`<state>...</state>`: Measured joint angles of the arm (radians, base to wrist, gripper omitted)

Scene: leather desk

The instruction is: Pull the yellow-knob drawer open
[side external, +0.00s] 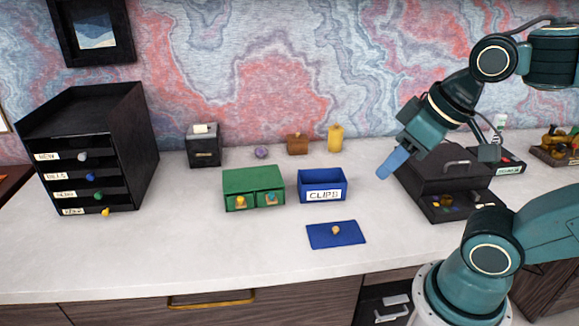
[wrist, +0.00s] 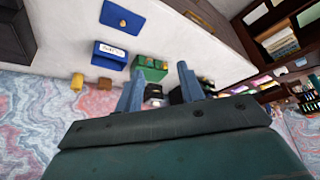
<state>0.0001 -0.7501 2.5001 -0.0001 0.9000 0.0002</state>
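A black desk organizer (side external: 140,140) stands at the far left with several stacked drawers. Its bottom drawer has a yellow knob (side external: 105,212); the drawers above have green, blue and pale grey knobs. All these drawers look shut. My gripper (side external: 389,167) is raised at the right, well away from both. In the wrist view my gripper (wrist: 159,88) has its blue fingers apart, with nothing between them.
A black box (side external: 203,148), brown box (side external: 297,144) and yellow cylinder (side external: 335,138) stand behind. The front-left desk is clear.

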